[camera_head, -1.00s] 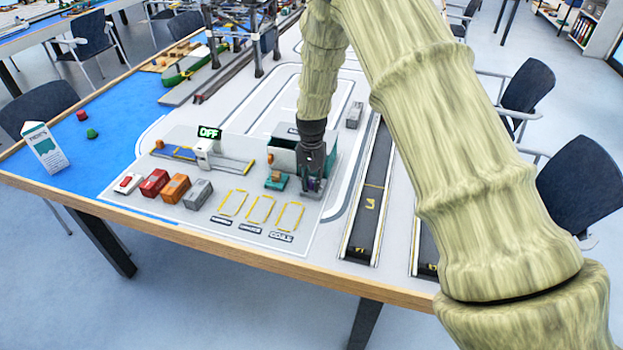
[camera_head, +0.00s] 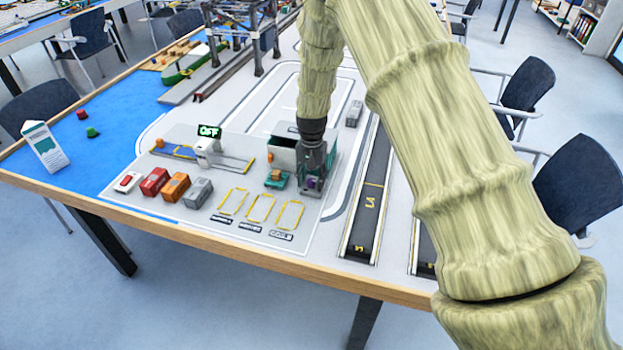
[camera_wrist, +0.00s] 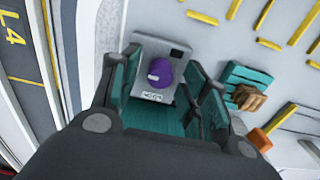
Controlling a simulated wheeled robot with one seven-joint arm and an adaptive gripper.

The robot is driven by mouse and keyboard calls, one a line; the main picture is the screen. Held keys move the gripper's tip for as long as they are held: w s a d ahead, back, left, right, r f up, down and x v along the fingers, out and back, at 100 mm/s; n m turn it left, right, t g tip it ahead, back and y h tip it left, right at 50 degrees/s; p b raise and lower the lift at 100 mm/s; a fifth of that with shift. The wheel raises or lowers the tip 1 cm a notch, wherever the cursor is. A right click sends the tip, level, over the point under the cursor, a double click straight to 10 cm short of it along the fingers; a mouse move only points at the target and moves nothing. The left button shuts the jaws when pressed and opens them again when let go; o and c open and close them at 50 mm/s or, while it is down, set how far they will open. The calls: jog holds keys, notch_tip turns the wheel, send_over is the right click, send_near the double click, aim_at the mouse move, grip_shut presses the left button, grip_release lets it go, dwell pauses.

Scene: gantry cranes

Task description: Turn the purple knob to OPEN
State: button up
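The purple knob (camera_wrist: 160,72) sits on a grey panel (camera_wrist: 148,52) in the wrist view, with a pale mark on its left side. A small white label below it is too small to read surely. My gripper (camera_wrist: 166,82) points down over the panel. Its two fingers stand on either side of the knob with gaps between, so it looks open and not gripping. In the head view my gripper (camera_head: 311,182) is at the right end of the teal box, and a bit of purple shows between its fingers.
A teal open-topped box (camera_head: 283,156) stands left of my gripper. Several toy containers (camera_head: 175,187) stand in a row further left. A dark lane (camera_head: 369,205) runs to the right. My arm hides part of the table.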

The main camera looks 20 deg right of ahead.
aim_at(312, 180)
jog(key=shift+r, duration=0.1)
notch_tip(312, 180, up, 12)
dwell(0.7)
dwell(0.3)
